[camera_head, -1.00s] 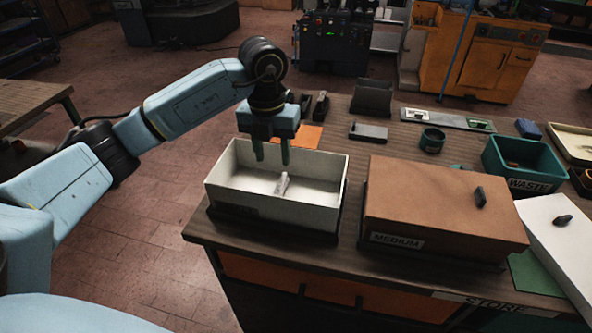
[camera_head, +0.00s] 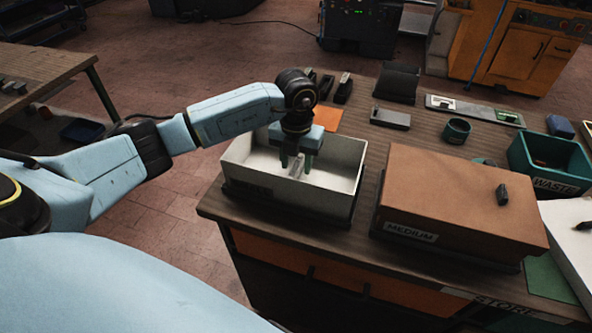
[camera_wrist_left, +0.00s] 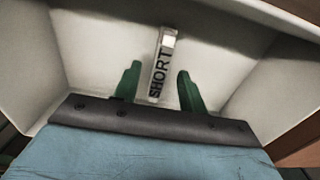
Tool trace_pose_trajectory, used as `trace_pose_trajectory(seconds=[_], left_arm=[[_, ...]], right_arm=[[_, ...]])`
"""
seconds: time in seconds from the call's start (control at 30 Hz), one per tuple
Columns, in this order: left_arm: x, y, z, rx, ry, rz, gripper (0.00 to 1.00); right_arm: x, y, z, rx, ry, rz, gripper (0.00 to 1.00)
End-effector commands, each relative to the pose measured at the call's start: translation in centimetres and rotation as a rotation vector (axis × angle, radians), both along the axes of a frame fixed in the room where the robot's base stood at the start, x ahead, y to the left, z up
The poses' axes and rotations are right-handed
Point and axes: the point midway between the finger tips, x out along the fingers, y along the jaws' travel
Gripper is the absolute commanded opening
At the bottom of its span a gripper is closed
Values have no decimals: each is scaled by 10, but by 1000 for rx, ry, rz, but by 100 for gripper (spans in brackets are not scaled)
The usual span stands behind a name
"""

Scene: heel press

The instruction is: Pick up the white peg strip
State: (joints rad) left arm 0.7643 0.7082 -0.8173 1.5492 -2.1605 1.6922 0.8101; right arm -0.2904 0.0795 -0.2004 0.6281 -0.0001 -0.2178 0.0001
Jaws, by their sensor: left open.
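The white peg strip (camera_wrist_left: 161,68), marked SHORT, lies in the white open box. It also shows in the head view (camera_head: 298,166), partly covered by my gripper. My left gripper (camera_head: 297,168) points down inside the box, close above the strip. In the left wrist view its two green fingers (camera_wrist_left: 156,88) are apart, one on each side of the strip's near end, with gaps on both sides. The white box (camera_head: 338,179) stands at the table's front left corner. My right gripper is not in view.
A brown-lidded box labelled MEDIUM (camera_head: 450,205) stands right of the white box. A teal WASTE bin (camera_head: 548,176) and a small green cup (camera_head: 456,131) are farther right. Dark blocks stand behind on the table (camera_head: 425,165). The white box's walls surround my gripper.

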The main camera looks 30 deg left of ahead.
Motion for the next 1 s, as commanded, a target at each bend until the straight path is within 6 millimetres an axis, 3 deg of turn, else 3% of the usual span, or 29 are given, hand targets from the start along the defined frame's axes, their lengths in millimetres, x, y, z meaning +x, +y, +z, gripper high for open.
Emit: trace_pose_trajectory(seconds=[0.13,0.4,0.73,1.0], left_arm=[[-1,0,-17,0,1,1,42],[0,1,-20,1,-1,0,42],[0,1,-19,0,-1,0,0],[0,1,-18,0,-2,0,0]], right_arm=[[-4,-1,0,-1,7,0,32],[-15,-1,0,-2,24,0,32],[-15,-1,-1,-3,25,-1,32],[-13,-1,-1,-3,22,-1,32]])
